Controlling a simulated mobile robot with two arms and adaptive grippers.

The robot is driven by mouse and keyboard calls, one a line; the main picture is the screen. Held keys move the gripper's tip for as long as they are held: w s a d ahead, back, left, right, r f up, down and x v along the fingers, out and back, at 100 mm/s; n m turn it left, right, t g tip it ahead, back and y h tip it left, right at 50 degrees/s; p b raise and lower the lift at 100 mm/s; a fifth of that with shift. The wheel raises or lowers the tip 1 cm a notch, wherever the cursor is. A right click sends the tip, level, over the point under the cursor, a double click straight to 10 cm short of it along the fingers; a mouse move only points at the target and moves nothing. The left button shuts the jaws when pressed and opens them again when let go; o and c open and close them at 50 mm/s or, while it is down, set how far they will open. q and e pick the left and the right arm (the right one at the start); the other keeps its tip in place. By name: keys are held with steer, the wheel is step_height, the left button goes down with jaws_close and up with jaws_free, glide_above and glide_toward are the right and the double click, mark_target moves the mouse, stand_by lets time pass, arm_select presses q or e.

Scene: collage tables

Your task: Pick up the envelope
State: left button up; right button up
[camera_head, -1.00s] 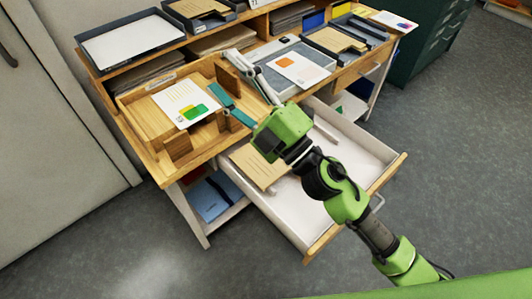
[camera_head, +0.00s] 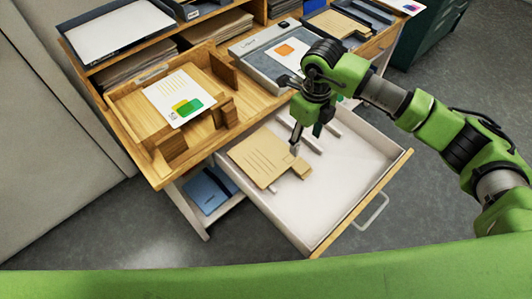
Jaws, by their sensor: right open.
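A flat tan envelope (camera_head: 257,158) with printed lines lies at the left side of the open white drawer (camera_head: 325,195). A small tan piece (camera_head: 301,168) shows at its right end; I cannot tell whether it is part of the envelope. My right gripper (camera_head: 305,143) is over the drawer with its fingers pointing down, open and empty. One fingertip is close above the envelope's right end; I cannot tell whether it touches. The hand and wrist hide part of the drawer's back. My left gripper is not in view.
A wooden tray (camera_head: 140,108) on the desk holds a white sheet (camera_head: 178,97) with coloured blocks. A grey scale-like device (camera_head: 262,68) bears another sheet. A blue folder (camera_head: 208,190) lies on a shelf below. The drawer's front half is clear.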

glide_above(302, 167)
steer(key=f, duration=0.5)
steer(key=f+p, duration=0.1)
steer(key=f, duration=0.1)
steer(key=shift+a+f, duration=0.3)
steer(key=shift+f, duration=0.1)
steer(key=f, duration=0.2)
steer(key=f+p, duration=0.1)
steer(key=f, duration=0.1)
steer(key=shift+s+d, duration=0.1)
steer(key=shift+d, duration=0.25)
steer(key=shift+f, duration=0.65)
steer(key=c, duration=1.1)
